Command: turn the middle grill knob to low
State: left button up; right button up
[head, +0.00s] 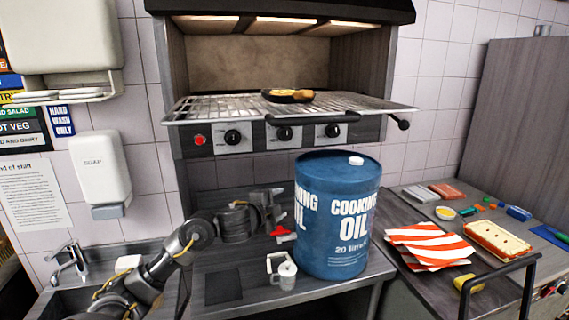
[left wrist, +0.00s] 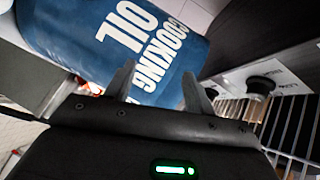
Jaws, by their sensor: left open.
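The middle grill knob (head: 284,133) is a round black knob on the grill's front panel, between the left knob (head: 233,137) and the right knob (head: 332,130). Its setting is too small to read. My left gripper (head: 273,208) is open and empty, below the middle knob and left of the blue oil drum, apart from the panel. In the left wrist view the open fingers (left wrist: 160,90) point toward the drum, and a black knob (left wrist: 262,84) on the panel shows to their right; I cannot tell which knob it is. My right gripper is not in view.
The blue cooking oil drum (head: 339,235) stands on the counter close beside my left gripper. A pan with food (head: 288,96) sits on the grill rack (head: 200,108), whose handle juts out above the knobs. A small grey jug (head: 287,276) stands below the gripper. A sink is at left.

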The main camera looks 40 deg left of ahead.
aim_at(284, 136)
pick_arm(q)
notch_tip(284, 136, up, 18)
jog(key=s+a+m+t, duration=0.3)
jog(key=shift+y, duration=0.3)
jog(key=w+p, duration=0.1)
jog(key=w, duration=0.2)
jog(key=w+a+p, duration=0.1)
jog(key=w, duration=0.3)
jog(key=w+a+p, duration=0.1)
jog(key=w+p, duration=0.1)
jog(key=w, duration=0.2)
jog(key=shift+w+f, duration=0.1)
jog(key=shift+f, duration=0.15)
jog(key=shift+d, duration=0.1)
